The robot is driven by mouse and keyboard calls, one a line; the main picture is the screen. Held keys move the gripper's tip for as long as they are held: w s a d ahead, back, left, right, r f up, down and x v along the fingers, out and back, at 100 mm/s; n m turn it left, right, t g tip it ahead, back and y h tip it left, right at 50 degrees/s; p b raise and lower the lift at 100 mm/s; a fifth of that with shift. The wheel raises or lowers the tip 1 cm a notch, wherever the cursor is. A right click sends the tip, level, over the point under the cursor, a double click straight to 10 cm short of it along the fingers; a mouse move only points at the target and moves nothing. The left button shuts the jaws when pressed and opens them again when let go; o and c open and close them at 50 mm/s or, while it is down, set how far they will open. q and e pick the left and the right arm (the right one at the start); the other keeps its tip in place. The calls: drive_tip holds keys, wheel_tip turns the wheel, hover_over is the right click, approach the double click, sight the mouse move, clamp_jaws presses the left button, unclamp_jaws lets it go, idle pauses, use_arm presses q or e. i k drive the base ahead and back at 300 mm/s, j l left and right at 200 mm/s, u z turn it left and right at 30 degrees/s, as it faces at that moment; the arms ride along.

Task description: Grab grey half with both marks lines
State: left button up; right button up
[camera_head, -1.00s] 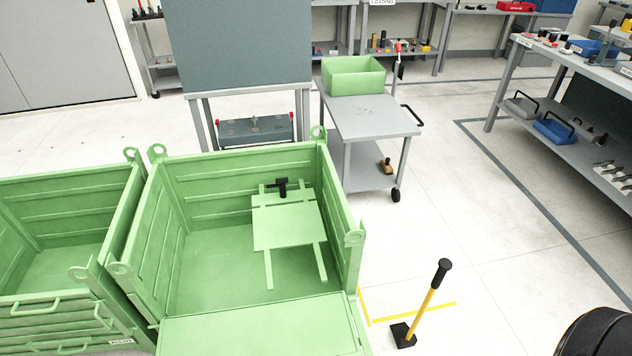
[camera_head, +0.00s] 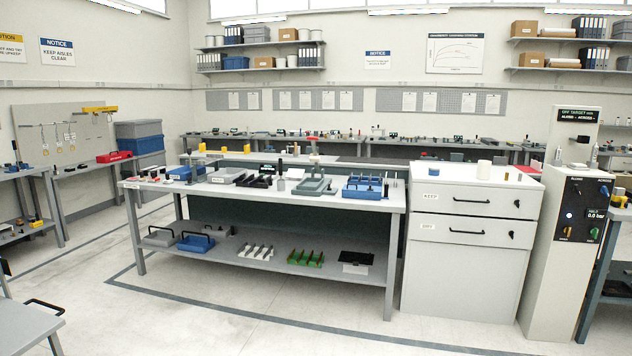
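Neither of my grippers is in the head view. I cannot pick out a grey half with mark lines; many small items are too small to tell. Several pale silver-grey pieces (camera_head: 257,252) lie on the lower shelf of the workbench (camera_head: 262,188). The bench top holds a grey tray (camera_head: 226,175), a dark tray (camera_head: 253,181), a grey-green fixture (camera_head: 314,186) with a red-topped post, and a blue rack (camera_head: 362,187) with upright pins.
A white drawer cabinet (camera_head: 466,244), its upper drawer labelled KEEP, adjoins the bench at right. A tall control cabinet (camera_head: 565,255) with a display stands beside it. A grey cart (camera_head: 22,328) is at lower left. The floor (camera_head: 230,325) before the bench is clear.

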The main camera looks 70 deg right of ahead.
sight(258, 179)
drive_tip(key=l+z, duration=0.35)
drive_tip(key=i+l+z, duration=0.1)
drive_tip(key=z, duration=0.3)
drive_tip(key=i+l+z, duration=0.15)
drive_tip(key=z, duration=0.2)
drive_tip(key=i+l+z, duration=0.7)
drive_tip(key=i, duration=0.2)
drive_tip(key=i+l, duration=0.2)
drive_tip(key=i, duration=0.4)
drive_tip(key=i+l+z, duration=0.1)
drive_tip(key=i, duration=0.55)
drive_tip(key=i+l, duration=0.25)
drive_tip(key=i, duration=0.35)
drive_tip(key=z, duration=0.05)
